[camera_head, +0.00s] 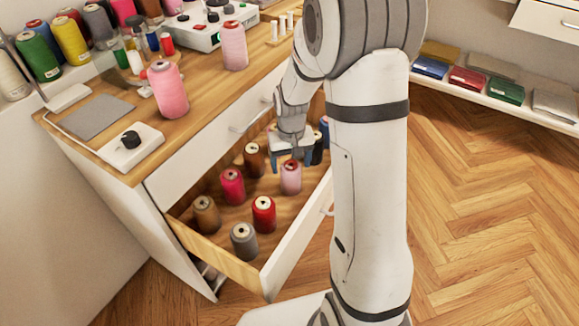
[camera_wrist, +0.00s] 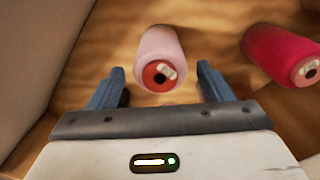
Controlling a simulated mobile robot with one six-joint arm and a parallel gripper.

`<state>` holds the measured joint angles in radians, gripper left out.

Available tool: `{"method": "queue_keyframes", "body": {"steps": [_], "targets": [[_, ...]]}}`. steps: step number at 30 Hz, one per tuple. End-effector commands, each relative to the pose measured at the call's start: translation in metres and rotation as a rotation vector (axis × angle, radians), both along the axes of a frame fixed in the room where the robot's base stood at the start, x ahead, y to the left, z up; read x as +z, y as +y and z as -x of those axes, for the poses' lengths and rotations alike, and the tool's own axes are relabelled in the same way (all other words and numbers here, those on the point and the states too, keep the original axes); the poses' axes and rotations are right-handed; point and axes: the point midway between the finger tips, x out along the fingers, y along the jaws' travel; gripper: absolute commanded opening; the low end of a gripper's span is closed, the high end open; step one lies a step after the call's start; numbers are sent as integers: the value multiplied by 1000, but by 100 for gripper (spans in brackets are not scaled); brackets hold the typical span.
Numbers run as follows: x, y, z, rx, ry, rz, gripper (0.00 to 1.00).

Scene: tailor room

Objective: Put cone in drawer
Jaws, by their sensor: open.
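A light pink thread cone (camera_head: 291,177) stands upright in the open drawer (camera_head: 285,243), near the drawer's right wall in the head view. In the wrist view the pink cone (camera_wrist: 160,62) is just beyond and between my fingertips, touching neither. My gripper (camera_head: 292,158) is open and empty, low over the drawer by this cone; its two blue-grey fingers (camera_wrist: 160,80) are spread apart. Two more pink cones stand on the table top (camera_head: 215,100): one near the front (camera_head: 168,90) and one farther back (camera_head: 234,46).
Several other cones stand in the drawer, among them a crimson one (camera_head: 232,187), a red one (camera_head: 264,214) and a grey one (camera_head: 244,241). The drawer's walls enclose my gripper closely on the right. The wooden floor (camera_head: 480,200) at right is clear.

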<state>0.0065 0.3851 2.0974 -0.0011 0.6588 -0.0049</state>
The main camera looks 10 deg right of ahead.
Motion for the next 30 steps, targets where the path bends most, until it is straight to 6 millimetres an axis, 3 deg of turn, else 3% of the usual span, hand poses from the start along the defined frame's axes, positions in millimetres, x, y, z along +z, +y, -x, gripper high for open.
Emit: {"method": "queue_keyframes", "body": {"steps": [1, 6, 17, 20, 23, 30], "targets": [[17, 0, -1, 0, -3, 0, 73], [54, 0, -1, 0, -4, 0, 73], [93, 0, 4, 1, -5, 0, 73], [107, 0, 21, 1, -15, 0, 73], [127, 0, 50, 2, -34, 0, 73], [160, 0, 138, 3, -80, 1, 73]]}}
